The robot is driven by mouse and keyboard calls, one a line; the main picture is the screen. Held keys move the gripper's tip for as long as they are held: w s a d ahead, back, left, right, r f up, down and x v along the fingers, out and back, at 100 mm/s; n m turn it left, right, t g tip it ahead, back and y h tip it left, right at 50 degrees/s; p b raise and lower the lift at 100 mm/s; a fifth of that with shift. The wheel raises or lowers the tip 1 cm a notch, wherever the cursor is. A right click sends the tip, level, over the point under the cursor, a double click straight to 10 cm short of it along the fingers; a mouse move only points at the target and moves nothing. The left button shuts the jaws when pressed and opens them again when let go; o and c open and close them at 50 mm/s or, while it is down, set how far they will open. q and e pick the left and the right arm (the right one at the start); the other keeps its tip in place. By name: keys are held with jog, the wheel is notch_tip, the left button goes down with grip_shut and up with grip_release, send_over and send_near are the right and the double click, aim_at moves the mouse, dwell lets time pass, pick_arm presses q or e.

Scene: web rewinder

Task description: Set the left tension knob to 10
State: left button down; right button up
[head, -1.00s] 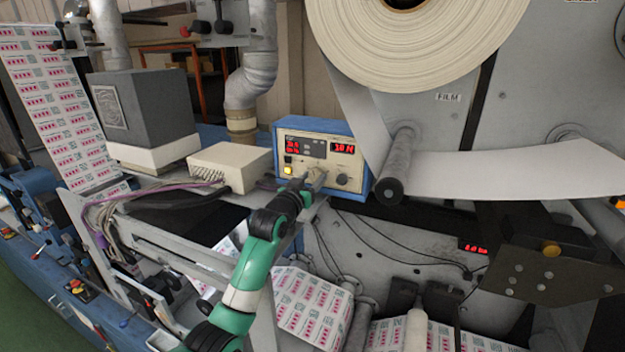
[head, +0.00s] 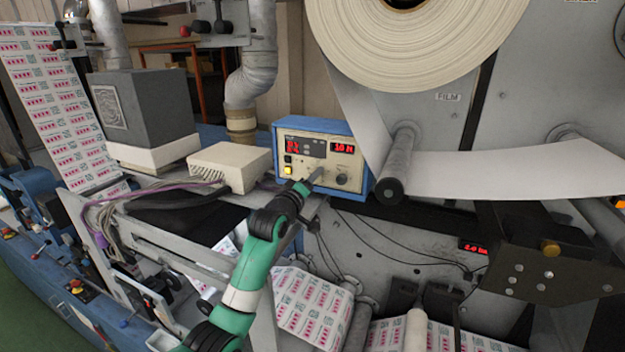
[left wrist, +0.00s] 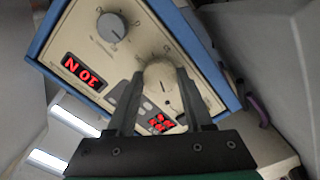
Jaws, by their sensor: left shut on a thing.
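The control box (head: 322,127) is blue with a cream front panel and stands in the middle of the head view. My left gripper (head: 311,179) reaches up to its lower left front. In the left wrist view, my left gripper (left wrist: 160,82) is shut around the pale left tension knob (left wrist: 160,78), one finger on each side. The fingers hide that knob in the head view. The grey right knob (head: 342,180) is free and also shows in the left wrist view (left wrist: 111,27). Red displays sit above the knobs; the left one's digits are not readable. My right gripper is out of view.
A lit yellow button (head: 288,170) is left of the held knob. A beige box (head: 229,167) with cables stands to the left. A grey roller (head: 392,175) and the film web (head: 510,172) are close on the right.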

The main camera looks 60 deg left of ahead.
pick_arm(q)
jog(key=shift+n, duration=0.8)
jog(key=shift+c, duration=1.5)
grip_release()
